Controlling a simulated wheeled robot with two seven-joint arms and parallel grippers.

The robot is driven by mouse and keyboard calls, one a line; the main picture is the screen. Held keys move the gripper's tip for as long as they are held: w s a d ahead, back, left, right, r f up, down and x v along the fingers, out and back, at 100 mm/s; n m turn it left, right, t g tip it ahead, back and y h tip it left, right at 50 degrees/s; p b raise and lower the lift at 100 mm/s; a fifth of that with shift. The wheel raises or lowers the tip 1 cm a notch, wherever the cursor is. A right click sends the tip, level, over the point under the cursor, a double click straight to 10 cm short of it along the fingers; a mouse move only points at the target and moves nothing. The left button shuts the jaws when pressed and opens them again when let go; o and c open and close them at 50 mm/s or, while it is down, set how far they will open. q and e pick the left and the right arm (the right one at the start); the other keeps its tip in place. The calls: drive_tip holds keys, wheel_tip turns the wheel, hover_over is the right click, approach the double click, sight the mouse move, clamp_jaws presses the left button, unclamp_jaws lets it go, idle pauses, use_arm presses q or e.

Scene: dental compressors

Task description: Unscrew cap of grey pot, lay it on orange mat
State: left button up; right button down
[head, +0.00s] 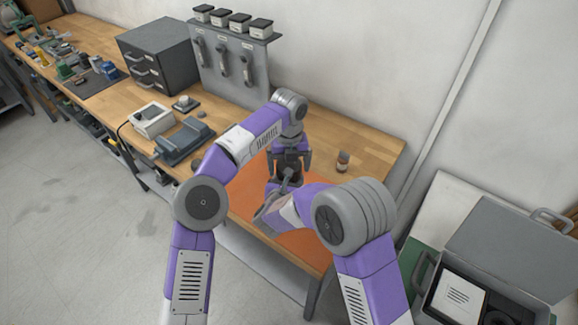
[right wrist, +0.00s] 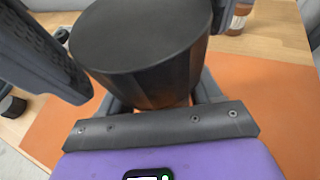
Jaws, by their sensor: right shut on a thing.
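The dark, ridged cap (right wrist: 140,45) fills the middle of the right wrist view. In the head view, the dark pot with its cap (head: 289,173) stands above the orange mat (head: 243,194). The pot's body is mostly hidden by the cap and grippers. My right gripper (head: 287,189) reaches in low from the front and is shut on the pot, below the cap. My left gripper (head: 291,160) points down from above. Its fingers straddle the cap, and in the right wrist view the left finger (right wrist: 42,50) is clear of the cap's side.
A small brown bottle with a white label (head: 343,161) stands right of the mat. A small dark round item (head: 197,165) lies at the mat's left. A grey device (head: 184,141), a white device (head: 152,120) and a drawer cabinet (head: 158,55) stand further left. The mat's front is bare.

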use_arm(q)
drive_tip(key=shift+f, duration=0.35)
drive_tip(key=shift+c, duration=0.5)
drive_tip(key=c, duration=0.7)
drive_tip(key=o, duration=0.9)
drive_tip(key=shift+c, duration=0.2)
drive_tip(key=shift+r, duration=2.3)
use_arm(e)
drive_tip(key=shift+c, duration=0.7)
unclamp_jaws()
